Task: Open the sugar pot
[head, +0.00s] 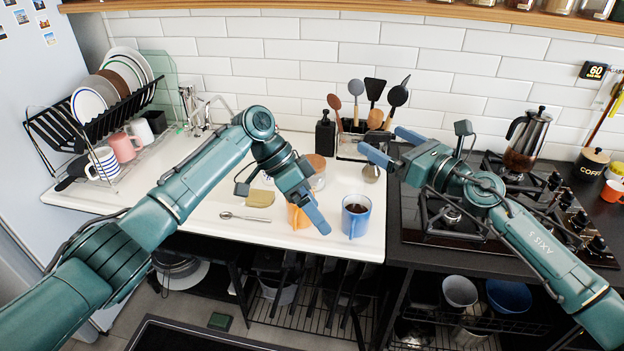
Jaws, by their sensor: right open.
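A pale jar with a round brown lid (317,163) stands on the white counter, just behind my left gripper, and looks like the sugar pot. The lid is on it. My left arm hides part of the jar, and no label on it can be read. My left gripper (318,212) points down and to the right, in front of the jar, between an orange mug and a blue mug. One blue finger shows clearly, so its opening cannot be judged. My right gripper (386,146) is open and empty, right of the jar, pointing left in front of the utensil holder.
A blue mug (356,215) with dark drink and a partly hidden orange mug (297,216) stand near the front edge. A spoon (244,217) lies to the left. The utensil holder (352,148) stands behind.

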